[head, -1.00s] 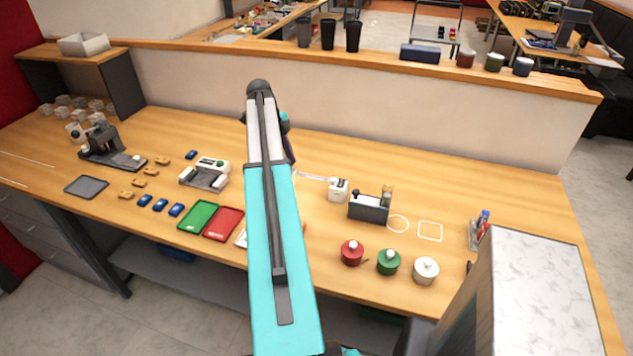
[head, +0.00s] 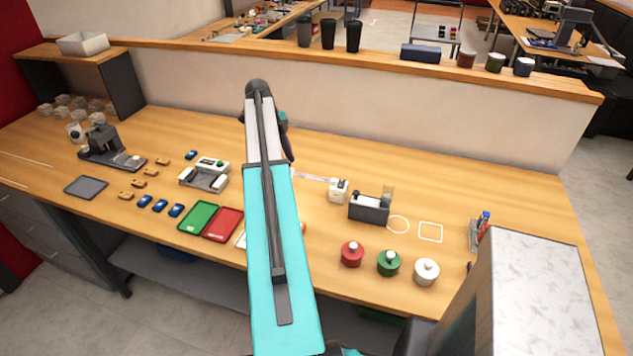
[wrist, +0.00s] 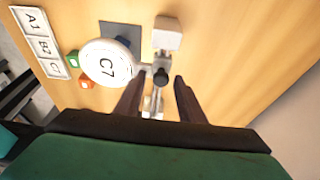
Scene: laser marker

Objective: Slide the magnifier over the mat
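In the wrist view the magnifier has a round white-rimmed head (wrist: 106,63) with "C7" showing in it, and a short arm with a black knob (wrist: 160,77). The head overlaps part of a blue-grey mat (wrist: 117,31); more of the mat shows beyond it. My gripper (wrist: 156,84) is open, its two dark fingers apart on either side of the line to the knob. The knob appears just ahead of the fingertips; I cannot tell whether they touch it. In the head view my arm hides the magnifier and mat.
A label card (wrist: 38,42) reading A1, B2, C7 lies left of the magnifier, with a green block (wrist: 73,57) and an orange block (wrist: 87,84).

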